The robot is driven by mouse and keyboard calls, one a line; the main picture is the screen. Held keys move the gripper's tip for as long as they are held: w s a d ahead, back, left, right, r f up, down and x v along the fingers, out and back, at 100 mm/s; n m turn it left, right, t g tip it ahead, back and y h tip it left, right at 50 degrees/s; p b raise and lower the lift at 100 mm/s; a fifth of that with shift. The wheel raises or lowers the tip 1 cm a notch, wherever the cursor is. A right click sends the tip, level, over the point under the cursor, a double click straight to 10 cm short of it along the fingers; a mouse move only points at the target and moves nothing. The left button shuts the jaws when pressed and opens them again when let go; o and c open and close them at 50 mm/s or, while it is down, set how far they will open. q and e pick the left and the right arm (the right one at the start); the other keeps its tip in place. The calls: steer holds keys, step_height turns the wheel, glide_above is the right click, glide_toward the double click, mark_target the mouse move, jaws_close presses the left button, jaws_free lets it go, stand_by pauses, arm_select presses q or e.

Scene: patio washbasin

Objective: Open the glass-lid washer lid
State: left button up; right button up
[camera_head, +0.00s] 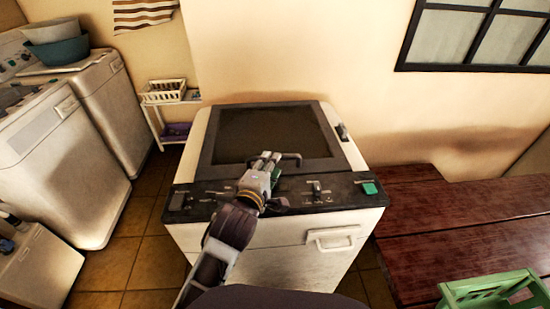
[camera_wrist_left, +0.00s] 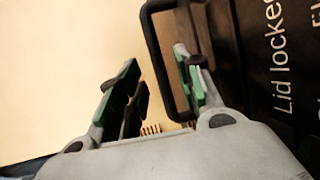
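The glass-lid washer (camera_head: 265,255) stands in the middle of the head view, white with a black control panel. Its dark glass lid (camera_head: 262,130) lies shut on top, with a black loop handle (camera_head: 291,156) at its front edge. My left gripper (camera_head: 265,160) is at the lid's front edge, by the handle. In the left wrist view, its green-padded fingers (camera_wrist_left: 160,85) are apart. The handle's outer bar (camera_wrist_left: 160,68) appears between them, close to the right finger; I cannot tell whether they touch. My right gripper is not in view.
White machines (camera_head: 55,160) stand at the left, with bowls (camera_head: 57,42) on the rear one. A small shelf with a white basket (camera_head: 165,90) is behind. A wooden bench (camera_head: 455,205) with a green crate (camera_head: 490,290) is at the right.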

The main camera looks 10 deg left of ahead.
arm_select(q)
steer(key=shift+x, duration=0.9)
steer(key=shift+w+d, duration=0.1)
steer(key=shift+w, duration=0.5)
steer(key=shift+w+d+f, duration=0.1)
steer(key=shift+w+f, duration=0.05)
steer(key=shift+w, duration=0.7)
steer(key=shift+c, duration=0.3)
jaws_close()
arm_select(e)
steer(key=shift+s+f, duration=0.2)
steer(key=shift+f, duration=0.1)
